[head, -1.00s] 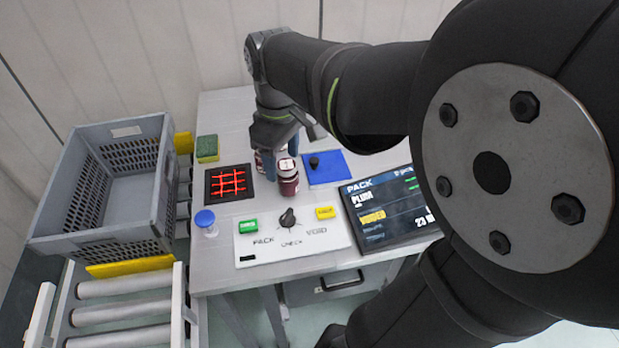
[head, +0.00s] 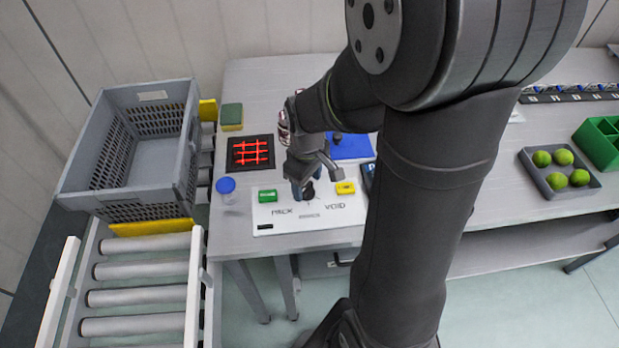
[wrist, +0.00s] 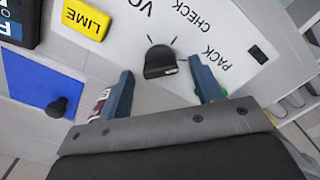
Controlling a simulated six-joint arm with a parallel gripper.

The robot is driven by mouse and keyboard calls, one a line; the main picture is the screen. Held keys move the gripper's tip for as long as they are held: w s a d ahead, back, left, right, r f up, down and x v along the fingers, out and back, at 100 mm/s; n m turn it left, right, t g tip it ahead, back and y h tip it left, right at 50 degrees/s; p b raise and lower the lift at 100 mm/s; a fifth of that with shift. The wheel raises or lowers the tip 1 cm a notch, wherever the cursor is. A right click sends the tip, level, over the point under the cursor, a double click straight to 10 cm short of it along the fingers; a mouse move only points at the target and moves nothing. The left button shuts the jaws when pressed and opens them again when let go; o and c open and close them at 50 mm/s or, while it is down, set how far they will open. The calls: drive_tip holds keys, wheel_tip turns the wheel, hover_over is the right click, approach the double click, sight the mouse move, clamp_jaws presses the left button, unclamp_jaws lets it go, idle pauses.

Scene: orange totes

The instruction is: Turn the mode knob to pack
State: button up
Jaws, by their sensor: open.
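The mode knob (head: 309,191) is a small black knob on the white panel (head: 345,212), partly hidden by my gripper (head: 303,188) in the head view. In the wrist view the knob (wrist: 160,63) sits between the two open blue-grey fingers of my gripper (wrist: 162,70), with a gap on each side. The panel carries the words PACK (wrist: 216,60), CHECK (wrist: 192,17) and VOID, the last partly cut off. A small pale mark shows on the knob's edge; I cannot tell surely which word it points to.
A jar (wrist: 103,100) shows behind one finger. A blue mat (head: 352,147), a red-lit grid (head: 250,153) and a blue-topped button (head: 226,186) are nearby. A grey crate (head: 75,192) stands left.

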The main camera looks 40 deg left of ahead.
sight(307, 187)
drive_tip(key=shift+f, duration=0.25)
drive_tip(key=c, duration=1)
drive_tip(key=shift+m, duration=1.9)
drive_tip(key=o, duration=1)
wheel_tip(307, 187, up, 18)
drive_tip(key=shift+f, duration=0.25)
drive_tip(key=shift+f, duration=0.1)
